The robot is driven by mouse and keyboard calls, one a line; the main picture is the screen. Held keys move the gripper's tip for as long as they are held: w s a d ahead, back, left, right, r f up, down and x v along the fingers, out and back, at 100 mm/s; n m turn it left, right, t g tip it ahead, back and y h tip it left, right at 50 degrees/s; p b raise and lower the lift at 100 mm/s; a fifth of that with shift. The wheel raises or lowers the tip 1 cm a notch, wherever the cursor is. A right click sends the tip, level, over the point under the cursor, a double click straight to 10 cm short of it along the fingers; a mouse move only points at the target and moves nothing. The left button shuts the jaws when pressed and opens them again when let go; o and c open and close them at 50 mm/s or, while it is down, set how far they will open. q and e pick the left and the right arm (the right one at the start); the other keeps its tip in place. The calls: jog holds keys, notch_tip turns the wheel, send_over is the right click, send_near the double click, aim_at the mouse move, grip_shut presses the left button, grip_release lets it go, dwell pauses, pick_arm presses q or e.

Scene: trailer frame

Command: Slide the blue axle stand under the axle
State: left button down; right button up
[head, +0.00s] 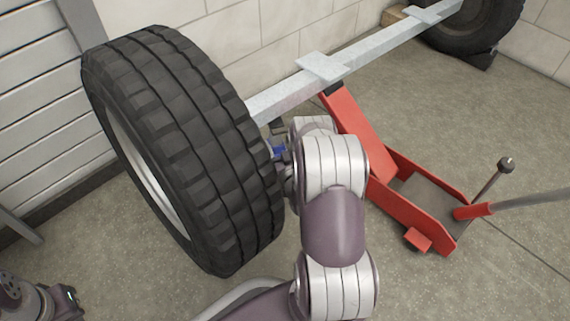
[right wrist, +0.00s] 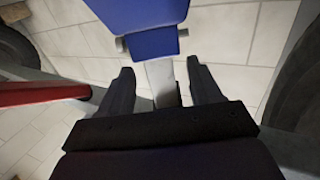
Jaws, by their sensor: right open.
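The blue axle stand (head: 278,151) shows in the head view as a small blue patch beside the tyre, mostly hidden by my right arm. In the right wrist view its blue body (right wrist: 146,25) is just beyond the fingertips, with a grey post between the fingers. My right gripper (right wrist: 161,70) is open around that post, with gaps at the fingers. In the head view its fingers are largely hidden behind my wrist. The grey axle (head: 360,50) runs from the near wheel to the far wheel. My left gripper (head: 70,301) is partly in view at the bottom left, far from the stand.
The large near tyre (head: 190,150) stands close left of my right arm. A red floor jack (head: 415,195) is under the axle to the right, its handle (head: 520,202) reaching right. A block wall (head: 225,45) is behind. Floor at the lower right is clear.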

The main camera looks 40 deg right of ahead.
aim_at(277, 141)
jog(key=b+x, duration=0.1)
jog(key=x, duration=0.1)
jog(key=shift+w+d+f, duration=0.1)
jog(key=shift+w+f, duration=0.05)
jog(key=shift+w, duration=0.1)
jog(key=shift+w+d, duration=0.2)
jog(key=shift+w, duration=0.3)
grip_shut()
dwell(0.9)
